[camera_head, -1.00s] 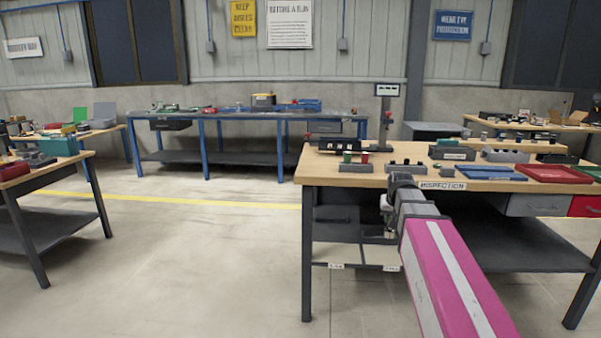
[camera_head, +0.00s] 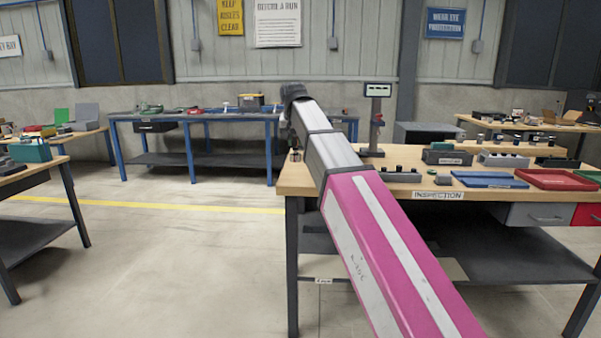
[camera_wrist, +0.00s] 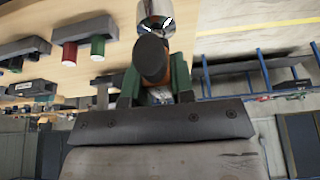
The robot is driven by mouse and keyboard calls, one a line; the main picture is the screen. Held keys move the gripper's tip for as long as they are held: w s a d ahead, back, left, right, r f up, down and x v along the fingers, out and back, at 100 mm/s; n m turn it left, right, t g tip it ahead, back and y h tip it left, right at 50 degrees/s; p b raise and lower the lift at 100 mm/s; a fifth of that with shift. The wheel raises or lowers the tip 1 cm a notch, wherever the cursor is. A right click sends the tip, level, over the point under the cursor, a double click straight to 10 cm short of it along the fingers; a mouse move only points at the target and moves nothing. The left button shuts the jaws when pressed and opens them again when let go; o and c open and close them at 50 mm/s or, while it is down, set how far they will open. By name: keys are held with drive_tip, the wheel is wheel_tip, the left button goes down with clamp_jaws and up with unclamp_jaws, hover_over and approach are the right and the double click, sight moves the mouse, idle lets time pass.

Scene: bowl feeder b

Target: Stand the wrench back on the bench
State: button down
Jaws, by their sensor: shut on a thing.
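My gripper (camera_wrist: 155,90) is shut, with its two green fingers on either side of the wrench (camera_wrist: 151,62). The wrench shows a dark rounded end with some orange and a shiny metal part beyond it in the wrist view. It is seen nearly end-on, so its full length is hidden. In the head view my gripper (camera_head: 294,154) is small and dark, at the left end of the inspection bench (camera_head: 440,183), and my arm partly covers that area. I cannot tell whether the wrench touches the bench top.
A blue tray (camera_head: 489,180) and a red tray (camera_head: 556,180) lie on the bench's right. A display post (camera_head: 376,120) stands behind. A blue-framed bench (camera_head: 190,117) is further back.

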drive_tip(key=shift+w+d+f, duration=0.25)
drive_tip(key=shift+w+f, duration=1.55)
drive_tip(key=shift+w, duration=0.05)
drive_tip(key=shift+w+d+f, duration=0.2)
drive_tip(key=shift+w+f, duration=1.55)
drive_tip(key=shift+w, duration=0.1)
drive_tip(key=shift+w+d+f, duration=0.25)
drive_tip(key=shift+w+f, duration=1.55)
drive_tip(key=shift+w, duration=0.05)
drive_tip(key=c, duration=1)
unclamp_jaws()
drive_tip(key=shift+f, duration=0.1)
drive_tip(key=shift+o, duration=0.2)
drive_tip(key=v, duration=1.2)
